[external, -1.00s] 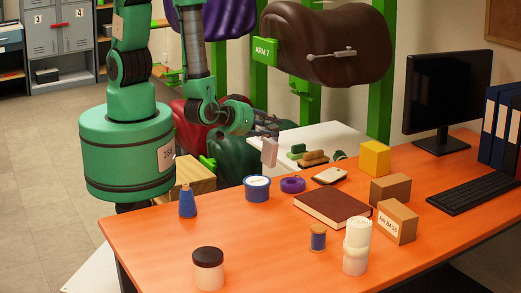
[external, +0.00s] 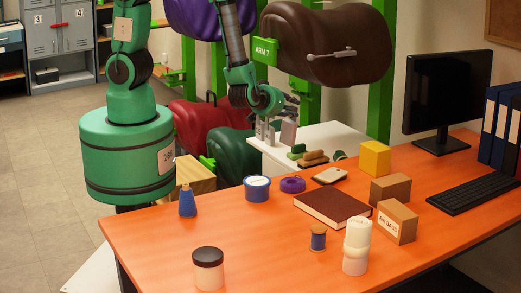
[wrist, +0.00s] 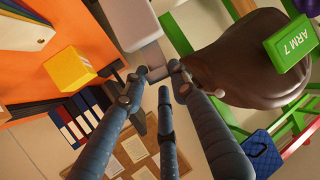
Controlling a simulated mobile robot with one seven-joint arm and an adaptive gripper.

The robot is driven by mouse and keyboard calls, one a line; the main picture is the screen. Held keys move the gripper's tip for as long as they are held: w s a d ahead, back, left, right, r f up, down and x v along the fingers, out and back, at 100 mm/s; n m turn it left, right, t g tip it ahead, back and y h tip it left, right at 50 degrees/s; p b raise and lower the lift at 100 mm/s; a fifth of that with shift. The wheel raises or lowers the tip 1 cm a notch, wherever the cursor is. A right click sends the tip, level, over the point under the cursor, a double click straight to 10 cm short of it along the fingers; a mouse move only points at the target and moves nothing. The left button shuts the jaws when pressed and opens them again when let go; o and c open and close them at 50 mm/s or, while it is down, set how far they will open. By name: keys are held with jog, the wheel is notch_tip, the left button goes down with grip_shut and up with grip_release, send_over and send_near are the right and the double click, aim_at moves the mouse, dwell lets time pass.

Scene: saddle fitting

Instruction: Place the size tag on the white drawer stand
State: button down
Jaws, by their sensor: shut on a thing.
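The size tag is a flat pale greyish-pink piece (external: 288,132). My gripper (external: 271,133) is shut on it and holds it upright, with the tag projecting beyond the fingertips. The white drawer stand (external: 338,134) is behind the orange desk. The tag appears above the stand's left part in the external view; the gap's height is hard to judge. The stand's lower part is hidden by the desk.
Green and brown brushes (external: 314,157) lie on the stand's front part, with a small dark round item (external: 339,155) beside them. The stand's back right top is bare. A brown saddle (external: 335,45) on a green rack hangs above. The orange desk (external: 260,235) holds several items.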

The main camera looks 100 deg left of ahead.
jog(key=s+a+n+g+b, duration=0.1)
jog(key=s+a+n+g, duration=0.1)
jog(key=s+a, duration=0.8)
jog(key=s+a+r+n+g+y, duration=0.15)
jog(key=s+a, duration=0.35)
jog(key=a, duration=0.9)
jog(key=s+a+n+g+h+b, duration=0.1)
jog(key=s+a+n+g, duration=0.1)
jog(key=s+a, duration=0.85)
notch_tip(320, 180, down, 20)
jog(key=w+a, duration=0.2)
jog(key=shift+w, duration=0.4)
jog(key=shift+r+n+t+p, duration=0.25)
jog(key=shift+n+p, duration=0.1)
jog(key=shift+p, duration=0.85)
jog(key=shift+f+p, duration=0.15)
jog(key=shift+p, duration=0.55)
jog(key=w+a, duration=0.3)
jog(key=a, duration=0.4)
jog(key=w+a+f+b, duration=0.1)
jog(key=w+a, duration=0.3)
jog(key=a, duration=0.3)
jog(key=shift+w+f+b, duration=0.25)
jog(key=shift+b, duration=0.05)
